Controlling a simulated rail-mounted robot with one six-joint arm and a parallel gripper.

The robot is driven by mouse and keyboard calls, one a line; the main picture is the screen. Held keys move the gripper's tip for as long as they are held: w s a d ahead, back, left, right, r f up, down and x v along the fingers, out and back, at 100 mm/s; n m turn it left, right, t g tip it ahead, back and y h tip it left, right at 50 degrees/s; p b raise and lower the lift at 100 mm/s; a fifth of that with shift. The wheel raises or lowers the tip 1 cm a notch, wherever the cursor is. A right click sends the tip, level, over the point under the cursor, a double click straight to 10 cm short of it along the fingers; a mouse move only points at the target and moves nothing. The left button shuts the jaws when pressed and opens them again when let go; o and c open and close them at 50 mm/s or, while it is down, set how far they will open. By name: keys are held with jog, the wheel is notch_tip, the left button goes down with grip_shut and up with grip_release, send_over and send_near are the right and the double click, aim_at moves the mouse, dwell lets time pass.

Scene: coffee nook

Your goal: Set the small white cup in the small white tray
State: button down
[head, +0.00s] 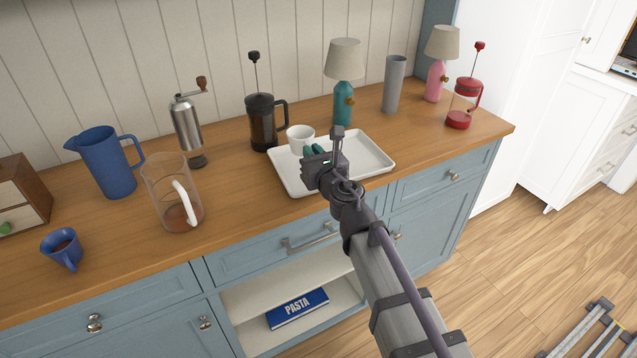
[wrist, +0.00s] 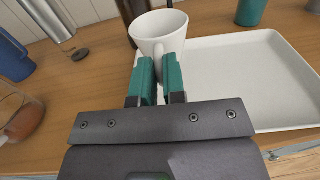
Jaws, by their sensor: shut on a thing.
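The small white cup (head: 300,136) is at the back left corner of the small white tray (head: 368,180) in the head view. My gripper (head: 314,151) is over the tray's left part, with its green fingertips at the cup. In the wrist view, my gripper (wrist: 160,80) is shut on the handle of the cup (wrist: 152,27), which looks upright. The tray (wrist: 255,75) spreads to the right of the cup there and looks empty. I cannot tell whether the cup's base touches the tray; the fingers and cup hide that spot.
A black French press (head: 262,122) stands close behind the tray's left corner. A teal lamp (head: 343,100) and a grey tumbler (head: 394,84) stand behind the tray. A glass carafe (head: 170,195) and a steel grinder (head: 187,128) are to the left. Wooden counter is bare at the tray's right.

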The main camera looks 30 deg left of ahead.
notch_tip(320, 180, down, 6)
jog(key=b, duration=0.4)
jog(key=shift+r, duration=0.3)
jog(key=shift+f, duration=0.25)
jog(key=c, duration=1.2)
grip_release()
jog(key=shift+r, duration=0.1)
